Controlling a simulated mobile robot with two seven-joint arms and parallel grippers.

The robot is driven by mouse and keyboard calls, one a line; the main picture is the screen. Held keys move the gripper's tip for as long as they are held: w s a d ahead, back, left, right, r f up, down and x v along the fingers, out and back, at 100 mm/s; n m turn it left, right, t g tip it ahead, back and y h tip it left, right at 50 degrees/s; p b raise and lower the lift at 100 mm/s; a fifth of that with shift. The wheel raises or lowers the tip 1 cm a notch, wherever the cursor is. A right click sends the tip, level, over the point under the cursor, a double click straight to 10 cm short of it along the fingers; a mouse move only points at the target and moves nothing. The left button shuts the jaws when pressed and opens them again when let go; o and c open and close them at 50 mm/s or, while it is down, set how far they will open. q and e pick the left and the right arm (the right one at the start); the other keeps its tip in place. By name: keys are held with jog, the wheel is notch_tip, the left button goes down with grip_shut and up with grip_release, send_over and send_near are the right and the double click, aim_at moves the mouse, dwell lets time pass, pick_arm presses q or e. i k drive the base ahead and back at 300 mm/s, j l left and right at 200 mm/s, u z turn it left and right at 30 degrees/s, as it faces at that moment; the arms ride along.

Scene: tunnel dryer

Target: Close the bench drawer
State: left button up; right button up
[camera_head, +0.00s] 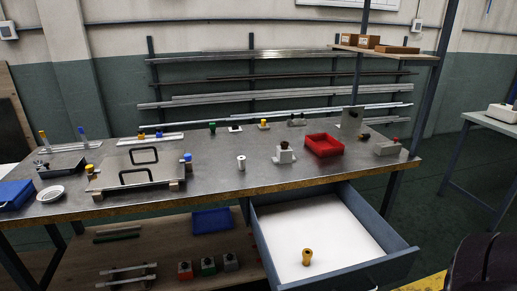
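The bench drawer (394,262) under the right part of the metal-topped workbench (221,165) is pulled well out toward me. Its walls are blue-grey and its inner floor is white. A small yellow, knob-like piece (307,257) shows against the white floor near the drawer's front wall. Neither gripper shows. A dark rounded shape at the bottom right corner looks like part of my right arm, with no fingers visible.
The bench top holds a red tray (324,145), a blue tray (14,194), a plate with two black handles (138,167) and small fixtures. A lower shelf (165,245) is left of the drawer. A side table (490,122) stands at right; floor between is clear.

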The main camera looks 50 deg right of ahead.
aim_at(353, 248)
jog(key=j+z, duration=0.15)
jog(key=z, duration=1.9)
jog(key=k+l, duration=0.05)
jog(key=l, duration=0.05)
